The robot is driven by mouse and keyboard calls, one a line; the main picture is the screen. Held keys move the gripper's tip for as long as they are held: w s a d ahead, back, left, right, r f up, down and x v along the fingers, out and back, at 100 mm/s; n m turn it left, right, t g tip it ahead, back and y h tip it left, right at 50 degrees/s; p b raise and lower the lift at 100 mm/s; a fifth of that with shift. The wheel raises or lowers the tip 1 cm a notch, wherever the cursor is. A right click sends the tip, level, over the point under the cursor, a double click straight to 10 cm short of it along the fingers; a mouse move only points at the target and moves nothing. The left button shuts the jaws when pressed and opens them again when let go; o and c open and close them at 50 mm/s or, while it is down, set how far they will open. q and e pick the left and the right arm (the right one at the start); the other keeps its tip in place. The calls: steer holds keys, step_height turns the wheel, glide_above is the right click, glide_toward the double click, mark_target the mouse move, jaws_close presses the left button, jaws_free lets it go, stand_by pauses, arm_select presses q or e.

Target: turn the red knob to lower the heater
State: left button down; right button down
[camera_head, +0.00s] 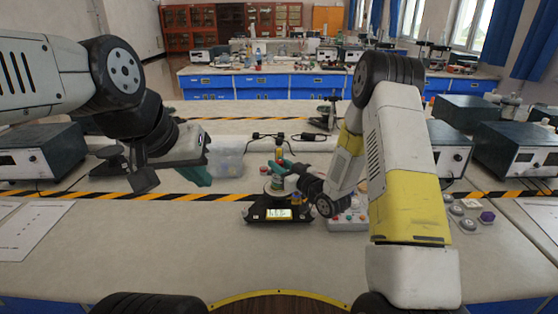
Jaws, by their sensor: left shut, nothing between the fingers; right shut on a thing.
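A grey panel (348,221) with small coloured knobs or buttons, some reddish, lies on the bench beside my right forearm. My arm hides part of it, and I cannot pick out the task's red knob or the heater for sure. My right gripper (284,168) is shut on a small upright bottle-like item (279,154) above a black device. The black device (256,214) has a lit display and a round pale plate. My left gripper (198,177), with teal fingers, is shut and empty, left of a clear plastic bin, apart from the panel.
The clear bin (228,160) stands behind the black device. Grey instrument boxes stand at left (40,152) and right (449,147). Round grey items and a purple piece (487,217) lie at right. Striped tape crosses the bench.

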steer(key=m+t+h, duration=0.1)
steer(key=m+h, duration=0.1)
steer(key=h, duration=0.1)
steer(key=m+t+h, duration=0.1)
steer(key=m+h, duration=0.1)
steer(key=h, duration=0.1)
steer(key=shift+a+t, duration=0.2)
steer(key=shift+t, duration=0.2)
steer(key=m+h, duration=0.3)
steer(key=h, duration=0.1)
steer(key=m+h, duration=0.3)
steer(key=h, duration=0.2)
steer(key=m+g+h, duration=0.2)
steer(key=h, duration=0.1)
steer(key=m+g+h, duration=0.1)
steer(key=m+h, duration=0.2)
steer(key=h, duration=0.1)
steer(key=shift+g, duration=0.4)
steer(key=shift+d+m+g+h, duration=0.2)
steer(key=shift+m+g+h, duration=2.1)
steer(key=shift+m+g, duration=0.3)
steer(key=shift+r+g, duration=0.1)
steer(key=shift+g, duration=0.3)
steer(key=c, duration=1.4)
jaws_free()
steer(key=v, duration=0.7)
steer(key=shift+a, duration=0.35)
